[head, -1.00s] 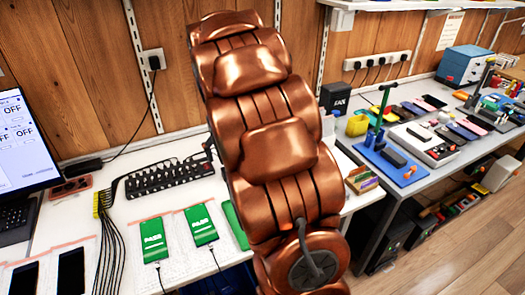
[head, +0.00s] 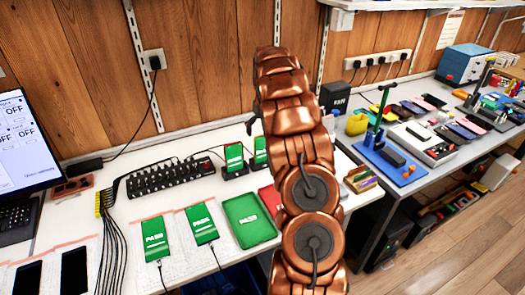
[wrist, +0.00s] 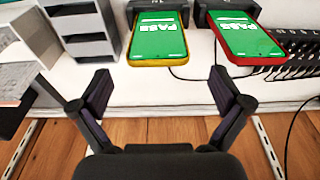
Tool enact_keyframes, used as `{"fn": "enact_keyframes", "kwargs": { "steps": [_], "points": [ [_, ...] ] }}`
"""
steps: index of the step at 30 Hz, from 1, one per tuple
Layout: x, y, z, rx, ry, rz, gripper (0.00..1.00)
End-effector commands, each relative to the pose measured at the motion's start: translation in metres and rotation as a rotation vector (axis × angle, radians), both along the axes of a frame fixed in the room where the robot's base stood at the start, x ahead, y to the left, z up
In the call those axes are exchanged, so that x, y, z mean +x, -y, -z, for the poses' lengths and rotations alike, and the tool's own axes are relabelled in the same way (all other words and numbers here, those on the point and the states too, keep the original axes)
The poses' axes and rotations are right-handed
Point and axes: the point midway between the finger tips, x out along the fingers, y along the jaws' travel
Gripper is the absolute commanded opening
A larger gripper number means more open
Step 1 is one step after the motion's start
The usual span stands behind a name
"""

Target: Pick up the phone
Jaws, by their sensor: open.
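Two phones with green PASS screens lean on black stands at the back of the white bench. In the wrist view one has a yellow edge (wrist: 158,40) and the other a red edge (wrist: 243,40). In the head view they are the right phone (head: 260,150) and the left phone (head: 234,157). My gripper (wrist: 163,92) is open and empty, its fingers apart on the wall side of the phones, with the yellow-edged one roughly centred beyond them. My arm hides most of the gripper in the head view. Which phone is meant I cannot tell.
Two more PASS phones (head: 155,239) (head: 201,223) lie cabled on the bench beside a green tray (head: 250,237). A black charging hub (head: 170,177) stands left of the stands. A grey drawer unit (wrist: 85,30) is close to the yellow-edged phone. The wooden wall (wrist: 150,130) is close behind.

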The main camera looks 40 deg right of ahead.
Motion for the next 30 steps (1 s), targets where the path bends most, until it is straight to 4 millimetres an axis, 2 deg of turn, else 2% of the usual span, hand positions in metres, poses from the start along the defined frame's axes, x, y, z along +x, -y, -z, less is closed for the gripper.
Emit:
{"fn": "enact_keyframes", "kwargs": {
  "steps": [6, 14, 22, 30],
  "points": [
    [0.002, 0.001, 0.02, 0.003, -0.003, 0.001, 1.0],
    [0.002, 0.004, 0.037, 0.002, -0.002, 0.003, 1.0],
    [0.006, 0.005, 0.07, 0.003, -0.002, 0.001, 1.0],
    [0.008, 0.005, 0.075, 0.001, 0.0, 0.001, 1.0]
  ]
}}
